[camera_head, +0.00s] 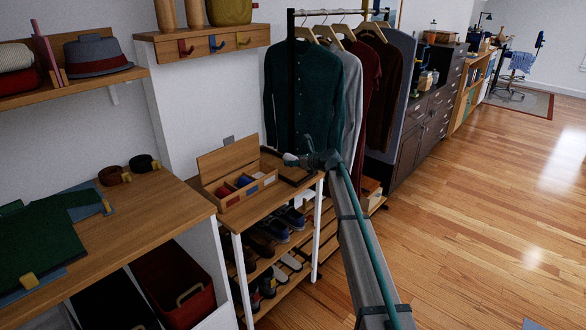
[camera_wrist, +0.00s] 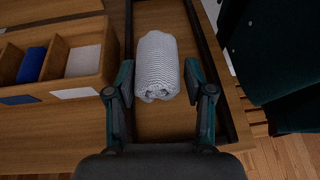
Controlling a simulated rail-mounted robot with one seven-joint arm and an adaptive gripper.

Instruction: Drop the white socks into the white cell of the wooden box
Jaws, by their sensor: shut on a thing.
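The white socks (camera_wrist: 157,66), a striped roll, lie between the fingers of my gripper (camera_wrist: 158,85) in the wrist view, over a dark-rimmed tray (camera_wrist: 216,62). My gripper is shut on the socks; whether they still touch the tray I cannot tell. In the head view my gripper (camera_head: 306,160) is right of the wooden box (camera_head: 222,204), with a small white bit of the socks (camera_head: 290,158) showing. The box's lid stands open. Its white cell (camera_wrist: 82,62), with a white label, looks empty and lies left of my gripper in the wrist view.
Blue socks (camera_wrist: 32,65) lie in the neighbouring cell. Hanging clothes (camera_head: 310,95) are close behind my gripper. A shoe rack (camera_head: 280,262) is below the tabletop.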

